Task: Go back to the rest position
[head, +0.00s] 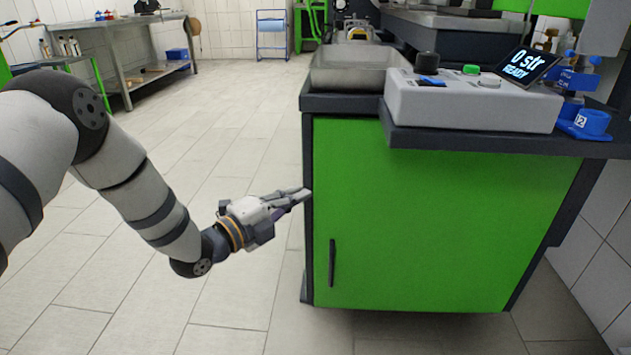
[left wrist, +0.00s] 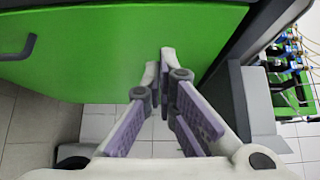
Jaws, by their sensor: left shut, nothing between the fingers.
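My left gripper (head: 300,194) is shut and empty. In the head view it points right, close to the left edge of the green cabinet (head: 440,220); I cannot tell whether it touches. In the left wrist view the closed fingertips (left wrist: 166,55) show in front of the green cabinet panel (left wrist: 120,50). My left arm reaches in from the left, over the tiled floor. My right gripper is not in view.
A grey control box (head: 470,104) with a display (head: 527,64) reading "0 str READY" stands on the cabinet top. A metal tray (head: 350,70) lies left of it. A workbench (head: 115,55) stands at the back left. The tiled floor (head: 240,130) between is clear.

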